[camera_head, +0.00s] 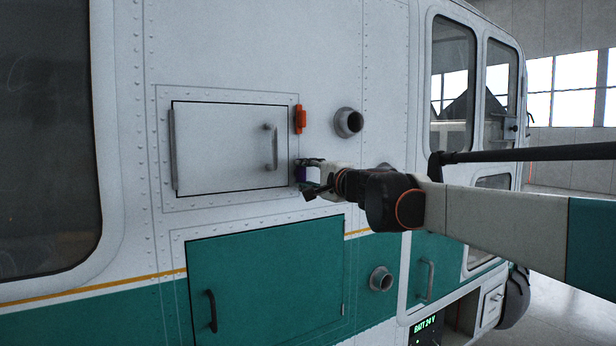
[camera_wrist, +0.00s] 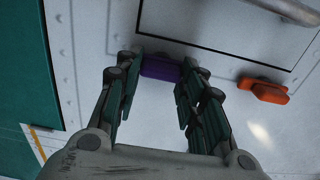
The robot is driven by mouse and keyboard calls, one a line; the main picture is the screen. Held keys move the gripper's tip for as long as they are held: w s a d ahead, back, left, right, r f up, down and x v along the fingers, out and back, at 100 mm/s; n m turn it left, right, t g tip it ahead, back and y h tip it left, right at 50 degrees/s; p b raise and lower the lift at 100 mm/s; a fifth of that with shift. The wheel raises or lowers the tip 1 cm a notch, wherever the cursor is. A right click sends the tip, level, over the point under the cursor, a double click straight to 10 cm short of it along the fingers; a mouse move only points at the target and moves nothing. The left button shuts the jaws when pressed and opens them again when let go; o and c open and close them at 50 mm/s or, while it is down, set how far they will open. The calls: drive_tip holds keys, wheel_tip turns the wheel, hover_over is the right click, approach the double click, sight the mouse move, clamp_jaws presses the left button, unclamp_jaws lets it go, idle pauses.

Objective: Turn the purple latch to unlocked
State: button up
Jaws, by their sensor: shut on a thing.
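The purple latch (camera_head: 301,173) sits at the right edge of the white hatch door (camera_head: 225,150), near its lower right corner, partly hidden by my gripper. In the wrist view the purple latch (camera_wrist: 161,69) lies between my fingertips, its long side running across from one finger to the other. My gripper (camera_head: 311,174) reaches it from the right. In the wrist view my gripper (camera_wrist: 158,77) is shut on the latch, with a finger at each end. The hatch door looks closed.
An orange latch (camera_head: 300,119) sits above the purple one and also shows in the wrist view (camera_wrist: 264,90). A grey handle (camera_head: 272,147) is on the hatch. A round port (camera_head: 348,122) protrudes to the right. A green door (camera_head: 265,285) is below.

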idle(0.4)
drive_tip(key=o, duration=1.1)
drive_tip(key=shift+d, duration=0.1)
drive_tip(key=v, duration=1.2)
